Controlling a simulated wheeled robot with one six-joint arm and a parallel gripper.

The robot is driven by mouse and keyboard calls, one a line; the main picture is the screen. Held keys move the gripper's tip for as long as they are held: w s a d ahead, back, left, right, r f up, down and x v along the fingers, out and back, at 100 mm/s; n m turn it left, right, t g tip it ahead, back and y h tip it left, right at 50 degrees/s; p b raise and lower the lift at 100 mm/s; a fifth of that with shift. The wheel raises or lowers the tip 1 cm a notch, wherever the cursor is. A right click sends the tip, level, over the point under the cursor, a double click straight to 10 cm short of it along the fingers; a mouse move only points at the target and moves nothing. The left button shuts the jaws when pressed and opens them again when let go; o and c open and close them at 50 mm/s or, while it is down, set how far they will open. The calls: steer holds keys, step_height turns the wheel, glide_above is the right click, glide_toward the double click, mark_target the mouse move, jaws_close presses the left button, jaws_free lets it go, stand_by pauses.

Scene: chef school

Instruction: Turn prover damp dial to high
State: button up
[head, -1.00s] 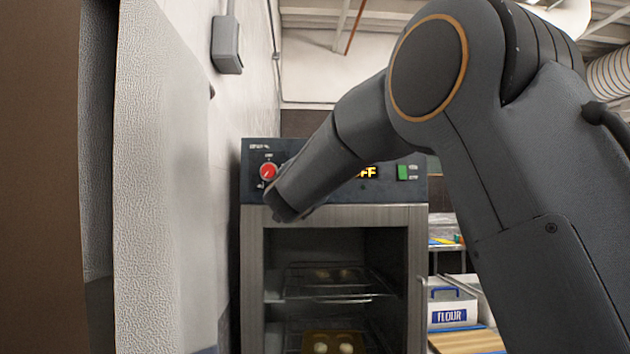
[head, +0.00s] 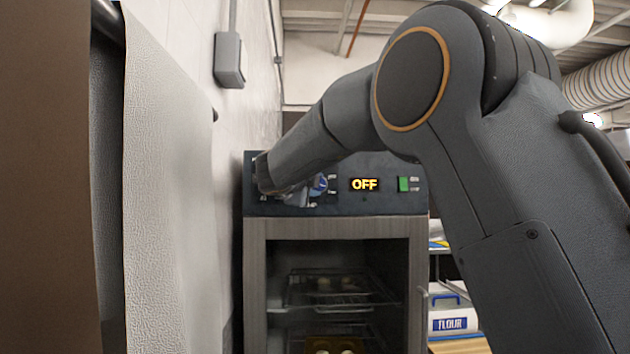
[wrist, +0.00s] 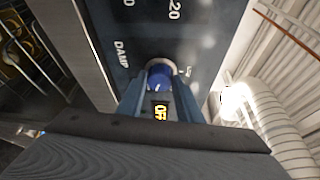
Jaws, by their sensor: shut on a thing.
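The prover (head: 335,228) is a steel cabinet with a dark control panel (head: 385,163) along its top. A blue dial (wrist: 160,74) sits on that panel, with the word DAMP beside it in the wrist view. My gripper (wrist: 159,95) is shut on this blue dial, one finger on each side. In the head view part of the dial (head: 320,184) shows beside my gripper (head: 302,192). The dial's pointer mark and setting cannot be made out. My forearm hides the left end of the panel, including the red dial.
The panel display (head: 365,185) reads OFF, with a green switch (head: 403,184) to its right. A FLOUR bin (head: 452,318) is at the right, and racks (head: 335,290) show inside the prover.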

steer(key=shift+r+m+g+y+p, duration=0.1)
steer(key=shift+m+g+y+p, duration=0.3)
steer(key=shift+m, duration=0.5)
steer(key=o, duration=1)
steer(key=shift+o, duration=0.2)
steer(key=f+b+v, duration=0.1)
steer(key=b+v, duration=0.1)
steer(key=v, duration=0.5)
steer(key=shift+s+a+r, duration=0.2)
steer(key=shift+s+r, duration=0.15)
steer(key=shift+r, duration=0.05)
